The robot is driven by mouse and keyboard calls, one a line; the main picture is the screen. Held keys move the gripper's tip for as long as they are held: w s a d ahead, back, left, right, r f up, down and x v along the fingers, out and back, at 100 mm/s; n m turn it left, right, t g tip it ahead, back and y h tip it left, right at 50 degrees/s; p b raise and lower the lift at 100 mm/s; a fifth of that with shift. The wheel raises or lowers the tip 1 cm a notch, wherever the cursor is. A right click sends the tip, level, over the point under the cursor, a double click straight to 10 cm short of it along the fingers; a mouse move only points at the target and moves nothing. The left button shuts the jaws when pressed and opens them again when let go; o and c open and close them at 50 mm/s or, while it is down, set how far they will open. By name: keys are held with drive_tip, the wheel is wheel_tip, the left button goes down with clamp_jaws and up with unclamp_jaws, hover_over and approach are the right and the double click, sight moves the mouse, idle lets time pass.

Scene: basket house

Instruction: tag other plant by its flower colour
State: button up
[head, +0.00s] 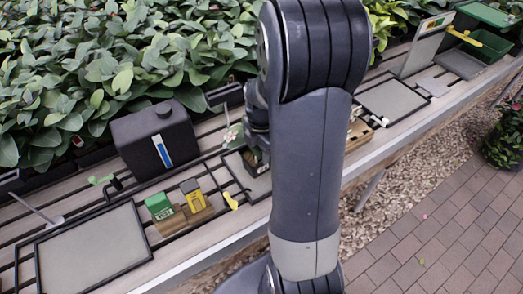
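A green tag (159,207) and a yellow tag (192,195) stand side by side in a wooden holder (186,218) on the slatted bench. A small plant with a pale flower (228,134) stands right of the black box. Its flower colour is too small to tell for sure. A dark pot (254,162) sits on a small grey tray (236,171), partly hidden by my arm. My gripper (256,140) is beside this plant, above the pot. My arm hides much of it, so its fingers and anything between them cannot be made out.
A black box (156,139) with a blue-and-white label stands behind the tags. A yellow object (231,201) lies right of them. Empty framed trays lie at left (92,250) and right (393,101). A green crate (494,47) stands far right. Dense foliage lines the back.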

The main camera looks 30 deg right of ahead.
wheel_tip(320, 180, up, 11)
drive_tip(key=shift+p, duration=0.3)
drive_tip(key=shift+f, duration=0.25)
wheel_tip(320, 180, down, 10)
drive_tip(key=shift+f, duration=0.1)
drive_tip(key=shift+r+p, duration=0.65)
drive_tip(key=shift+r, duration=0.45)
